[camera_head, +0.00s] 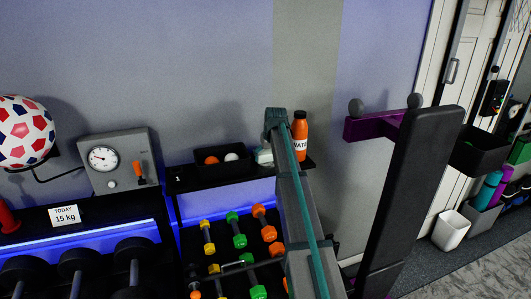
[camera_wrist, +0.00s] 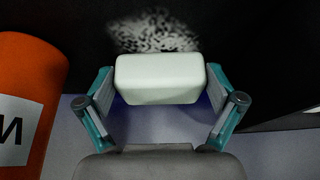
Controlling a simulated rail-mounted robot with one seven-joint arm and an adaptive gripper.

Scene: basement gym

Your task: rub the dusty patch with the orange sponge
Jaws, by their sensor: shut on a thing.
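My gripper (camera_wrist: 160,88) is shut on a pale, whitish-green block (camera_wrist: 158,79) with rounded edges, a finger at each side. I see no orange sponge; the held block is pale. The dusty patch (camera_wrist: 153,30) is a speckled whitish area on the dark shelf surface, just beyond the block in the wrist view. I cannot tell whether the block touches the surface. In the head view the block (camera_head: 264,157) shows beside my arm, above the shelf (camera_head: 188,181); my arm hides most of the gripper and the patch.
An orange water bottle (camera_head: 300,134) stands on the shelf just right of my arm; it also shows at the left of the wrist view (camera_wrist: 28,95). A black tray (camera_head: 222,172) with balls sits on the left. Colourful dumbbells (camera_head: 237,232) lie below. A padded upright (camera_head: 415,185) stands right.

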